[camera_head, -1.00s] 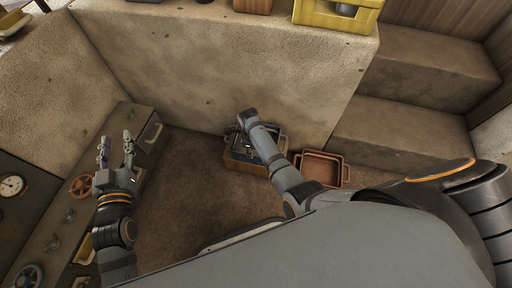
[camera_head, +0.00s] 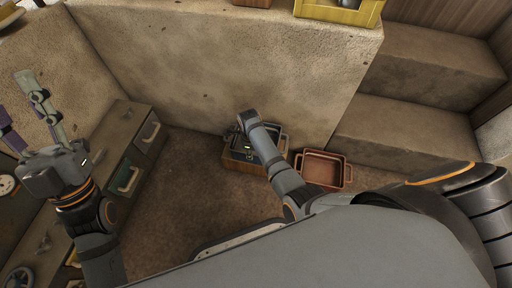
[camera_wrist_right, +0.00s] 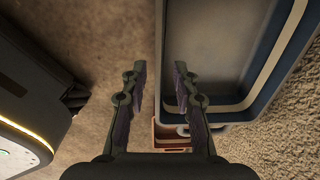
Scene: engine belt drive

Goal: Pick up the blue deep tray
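The blue deep tray (camera_head: 243,154) sits low by the concrete wall in the head view, partly hidden by my right arm. My left gripper (camera_head: 20,112) is open and empty at the far left, over the dark cabinet, away from the tray.
A reddish-brown tray (camera_head: 322,156) stands right of the blue tray. A concrete ledge (camera_head: 220,60) rises behind, with a yellow crate (camera_head: 338,12) on top. Concrete steps (camera_head: 420,130) are at right. A dark drawer cabinet (camera_head: 118,150) is at left. Brown floor (camera_head: 180,190) lies clear between.

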